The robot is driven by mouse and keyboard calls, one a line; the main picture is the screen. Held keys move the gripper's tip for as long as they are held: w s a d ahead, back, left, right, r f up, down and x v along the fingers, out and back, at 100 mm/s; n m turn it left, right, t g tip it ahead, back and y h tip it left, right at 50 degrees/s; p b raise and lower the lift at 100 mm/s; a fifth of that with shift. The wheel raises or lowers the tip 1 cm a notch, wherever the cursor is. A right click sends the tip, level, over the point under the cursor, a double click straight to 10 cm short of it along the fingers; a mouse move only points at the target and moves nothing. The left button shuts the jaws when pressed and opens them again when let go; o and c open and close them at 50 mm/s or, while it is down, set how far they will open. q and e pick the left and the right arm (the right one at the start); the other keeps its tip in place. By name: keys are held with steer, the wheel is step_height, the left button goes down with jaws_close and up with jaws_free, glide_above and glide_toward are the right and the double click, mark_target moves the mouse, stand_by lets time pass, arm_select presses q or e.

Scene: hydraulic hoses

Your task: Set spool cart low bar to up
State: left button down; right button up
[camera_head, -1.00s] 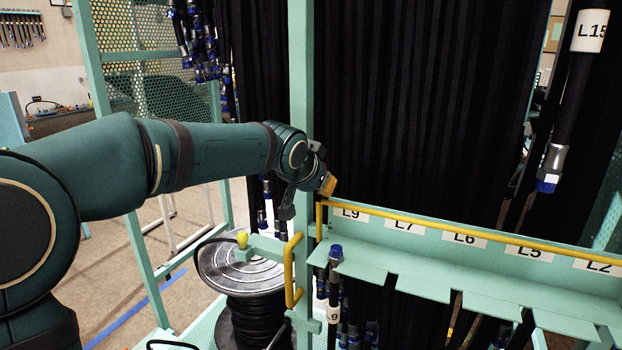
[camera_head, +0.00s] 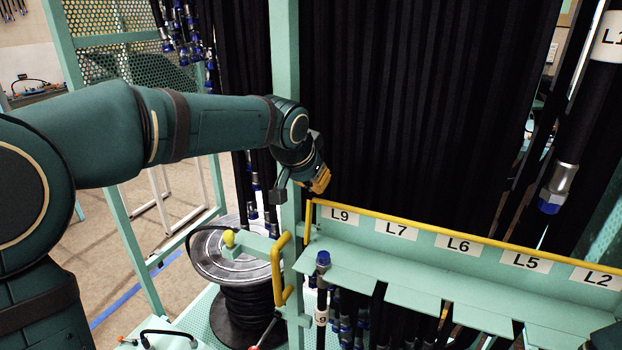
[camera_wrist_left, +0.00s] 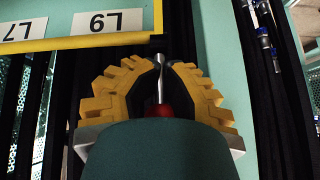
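The yellow low bar (camera_head: 455,231) runs level along the top of the green labelled rail on the spool cart, and its left end bends down beside the L9 label. My left gripper (camera_head: 320,182) is just above and left of that end, by the green post. In the left wrist view, the yellow fingers (camera_wrist_left: 160,68) are apart. A thin metal rod with a red knob (camera_wrist_left: 159,110) shows between them, and I cannot tell whether they touch it. The bar (camera_wrist_left: 75,43) passes beyond the fingers in that view. My right gripper is not in view.
A green post (camera_head: 287,140) stands beside the gripper. A yellow handle (camera_head: 279,270) and a hose spool (camera_head: 240,262) are below left. Black hoses (camera_head: 420,100) hang behind the bar. A large hose end (camera_head: 560,185) hangs at right.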

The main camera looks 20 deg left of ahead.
arm_select(q)
steer(key=c, duration=1.1)
jaws_free()
steer(key=shift+w+r, duration=0.2)
steer(key=shift+w, duration=0.05)
steer(key=shift+o, duration=0.2)
steer(key=shift+w+f, duration=0.15)
steer(key=shift+w, duration=0.05)
steer(key=shift+s, duration=0.25)
steer(key=v, duration=1.2)
steer(key=shift+w, duration=0.2)
